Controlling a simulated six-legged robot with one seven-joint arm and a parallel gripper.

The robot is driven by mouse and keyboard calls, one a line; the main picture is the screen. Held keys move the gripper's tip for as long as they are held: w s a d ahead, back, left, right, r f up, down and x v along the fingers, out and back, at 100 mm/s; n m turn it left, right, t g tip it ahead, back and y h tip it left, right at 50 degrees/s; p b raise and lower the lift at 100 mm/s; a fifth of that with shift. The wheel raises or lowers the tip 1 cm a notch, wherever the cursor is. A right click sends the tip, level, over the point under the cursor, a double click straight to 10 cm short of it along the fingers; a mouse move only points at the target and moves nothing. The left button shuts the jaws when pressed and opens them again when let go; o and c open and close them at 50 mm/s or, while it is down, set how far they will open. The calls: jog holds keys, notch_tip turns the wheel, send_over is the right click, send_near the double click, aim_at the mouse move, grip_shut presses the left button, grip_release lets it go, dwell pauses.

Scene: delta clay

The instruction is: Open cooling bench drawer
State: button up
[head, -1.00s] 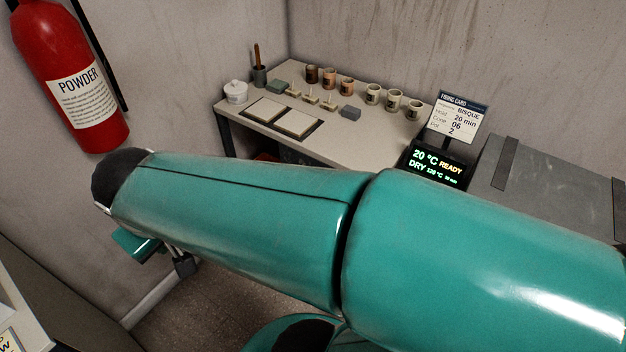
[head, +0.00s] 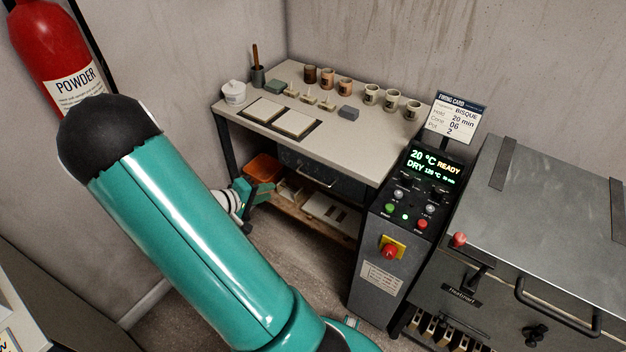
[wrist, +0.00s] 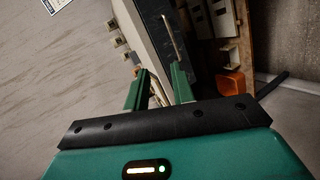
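The cooling bench (head: 225,106) stands against the back wall with a pale top. Its dark drawer front (head: 346,185) lies under the top and looks closed. A pale bar handle (head: 316,180) is on the drawer front. In the wrist view the handle (wrist: 171,38) shows just beyond my fingers, against the dark drawer front (wrist: 192,45). My gripper (wrist: 161,72) is open and empty, with a gap between its teal fingers, apart from the handle. In the head view my gripper (head: 264,190) is left of and below the handle; my arm partly hides it.
An orange bin (head: 264,167) sits on the wooden lower shelf left of the drawer. A control cabinet (head: 380,278) and kiln (head: 540,225) stand at the right. Several cups and tiles are on the bench top. A red extinguisher (head: 45,45) hangs at left.

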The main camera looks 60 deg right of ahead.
aim_at(313, 180)
jog(key=s+d+f+n+t+h, duration=0.2)
jog(key=s+d+f+n+h, duration=0.1)
jog(key=d+f, duration=0.7)
jog(key=x, duration=1.2)
jog(key=shift+s+d+f, duration=0.1)
jog(key=shift+d+f, duration=0.05)
jog(key=shift+f, duration=0.3)
grip_shut()
